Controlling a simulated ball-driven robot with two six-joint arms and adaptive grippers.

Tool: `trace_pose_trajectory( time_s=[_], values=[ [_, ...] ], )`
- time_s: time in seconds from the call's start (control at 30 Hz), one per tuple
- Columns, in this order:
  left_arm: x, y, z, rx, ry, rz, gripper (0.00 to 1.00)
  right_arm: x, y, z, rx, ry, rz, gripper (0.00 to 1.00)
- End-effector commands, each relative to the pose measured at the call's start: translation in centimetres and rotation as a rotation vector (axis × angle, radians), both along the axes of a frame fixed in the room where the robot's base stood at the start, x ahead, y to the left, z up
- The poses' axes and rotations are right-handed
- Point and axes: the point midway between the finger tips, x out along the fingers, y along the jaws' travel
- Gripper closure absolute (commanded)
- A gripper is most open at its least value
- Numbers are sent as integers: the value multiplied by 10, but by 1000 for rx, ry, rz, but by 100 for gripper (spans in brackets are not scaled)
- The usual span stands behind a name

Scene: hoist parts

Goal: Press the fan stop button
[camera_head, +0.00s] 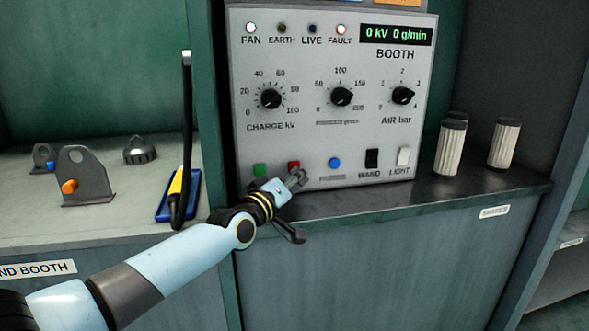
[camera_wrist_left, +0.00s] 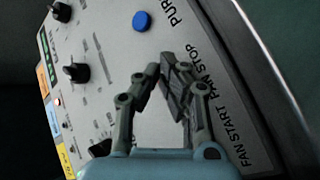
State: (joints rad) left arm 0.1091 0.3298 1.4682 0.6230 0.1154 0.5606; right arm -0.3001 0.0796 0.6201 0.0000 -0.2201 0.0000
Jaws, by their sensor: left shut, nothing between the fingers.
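The booth control panel (camera_head: 300,130) stands upright on a ledge. Along its lower edge are a green button (camera_head: 260,169), a red button (camera_head: 293,164) and a blue button (camera_head: 334,163). My left gripper (camera_head: 299,178) is shut and empty, with its fingertips just below and right of the red button. Contact cannot be told. In the left wrist view the shut fingers (camera_wrist_left: 170,70) lie over the panel near the FAN STOP label (camera_wrist_left: 198,68). The red and green buttons are hidden there. The blue button (camera_wrist_left: 141,21) shows beyond the fingers. My right gripper is out of view.
Above the buttons are black knobs (camera_head: 341,96), the lit FAN lamp (camera_head: 250,28) and a display (camera_head: 396,35) reading 0 kV 0 g/min. WAND (camera_head: 372,158) and LIGHT (camera_head: 403,156) switches sit right.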

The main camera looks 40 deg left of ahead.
Motion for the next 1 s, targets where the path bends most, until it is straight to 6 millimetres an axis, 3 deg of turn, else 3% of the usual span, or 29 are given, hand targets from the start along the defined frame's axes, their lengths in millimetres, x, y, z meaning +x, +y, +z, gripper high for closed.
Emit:
trace_pose_trajectory(
  time_s=[1.0],
  values=[
    [0, 0, 2, -1, 0, 0, 100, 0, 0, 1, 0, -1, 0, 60]
  ],
)
